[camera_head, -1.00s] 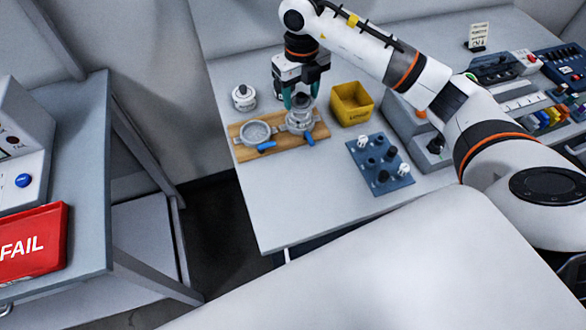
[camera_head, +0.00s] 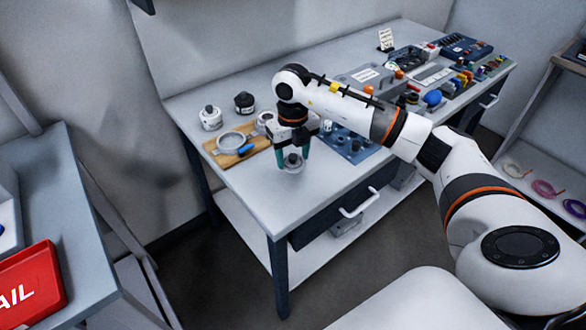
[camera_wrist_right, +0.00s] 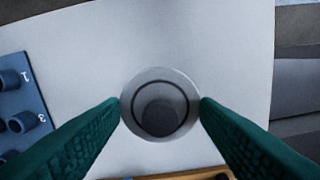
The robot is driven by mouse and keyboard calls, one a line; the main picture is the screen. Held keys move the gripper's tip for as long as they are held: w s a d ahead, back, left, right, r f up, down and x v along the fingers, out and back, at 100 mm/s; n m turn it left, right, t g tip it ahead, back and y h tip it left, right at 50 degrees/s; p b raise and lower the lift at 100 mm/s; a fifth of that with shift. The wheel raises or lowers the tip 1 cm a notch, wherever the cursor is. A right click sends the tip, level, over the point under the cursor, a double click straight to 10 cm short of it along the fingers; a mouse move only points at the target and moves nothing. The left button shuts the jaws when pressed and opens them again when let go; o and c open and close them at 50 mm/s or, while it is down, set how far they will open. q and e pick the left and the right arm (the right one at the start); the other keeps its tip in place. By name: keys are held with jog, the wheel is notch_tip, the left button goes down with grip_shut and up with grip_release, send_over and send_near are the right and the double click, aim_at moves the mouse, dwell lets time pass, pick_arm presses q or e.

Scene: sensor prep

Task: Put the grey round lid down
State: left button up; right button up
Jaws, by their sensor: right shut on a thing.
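The grey round lid (camera_head: 292,165) with a dark knob is between the teal fingertips of my right gripper (camera_head: 293,160), over the bare front part of the table. In the right wrist view the lid (camera_wrist_right: 160,78) shows from above as a pale ring around a dark round knob. The fingers (camera_wrist_right: 160,110) press on its left and right edges. I cannot tell whether its underside touches the table (camera_head: 250,205). My left gripper is in neither view.
A wooden board (camera_head: 215,149) with a grey ring fixture (camera_head: 232,143) and blue handle lies left of the gripper. A blue holder (camera_head: 350,158) with dark sockets is to the right. A white jar (camera_head: 210,118) and a dark jar (camera_head: 244,102) stand behind. The table's front edge is near.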

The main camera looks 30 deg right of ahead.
aim_at(292, 160)
notch_tip(292, 160, down, 4)
jog(key=shift+a+r, duration=0.15)
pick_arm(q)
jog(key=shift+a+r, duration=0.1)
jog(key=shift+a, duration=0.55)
pick_arm(e)
jog(key=shift+f, duration=0.3)
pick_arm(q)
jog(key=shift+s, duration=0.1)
pick_arm(e)
jog(key=o, duration=1)
jog(key=shift+f, duration=0.1)
jog(key=shift+c, duration=0.2)
jog(key=shift+r, duration=0.35)
notch_tip(292, 160, up, 12)
jog(key=shift+f+b, duration=0.15)
jog(key=shift+b, duration=0.15)
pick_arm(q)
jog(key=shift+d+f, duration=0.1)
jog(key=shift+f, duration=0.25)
